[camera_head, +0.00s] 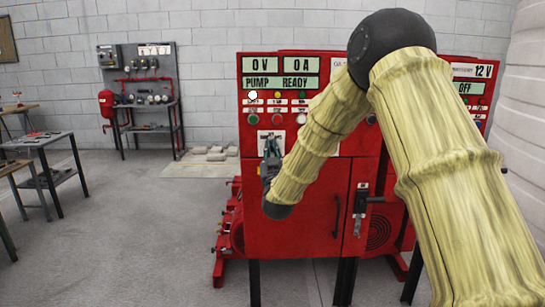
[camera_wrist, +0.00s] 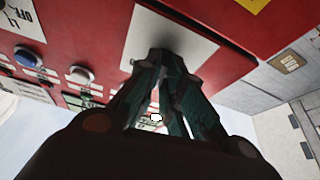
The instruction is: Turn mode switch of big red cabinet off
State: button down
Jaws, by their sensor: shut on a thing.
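The big red cabinet (camera_head: 310,215) stands in front of me, with "PUMP READY" on its display. A white switch plate (camera_head: 263,134) sits on its upper left front. My gripper (camera_head: 270,148) is at this plate, shut on the mode switch. In the wrist view the fingertips (camera_wrist: 168,62) come together against the white plate (camera_wrist: 143,35). The fingers hide the switch knob, so I cannot tell which way it points.
Buttons and lamps (camera_head: 278,118) lie just above the plate. A black door handle (camera_head: 366,200) sticks out lower right. A grey panel rack (camera_head: 150,100) stands at the back left, with tables (camera_head: 40,140) at far left.

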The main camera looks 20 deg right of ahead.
jog(key=shift+w+r+m+h+b, duration=0.1)
jog(key=shift+r+m+h+b, duration=0.3)
jog(key=shift+m, duration=0.6)
jog(key=shift+r+m, duration=0.1)
jog(key=shift+m, duration=0.2)
jog(key=c, duration=1.6)
grip_release()
jog(key=shift+w, duration=0.1)
jog(key=shift+o, duration=0.2)
jog(key=shift+f, duration=0.35)
jog(key=shift+s+a+f, duration=0.15)
jog(key=shift+s+f, duration=0.1)
jog(key=shift+s, duration=0.25)
jog(key=v, duration=1.1)
jog(key=shift+r, duration=0.15)
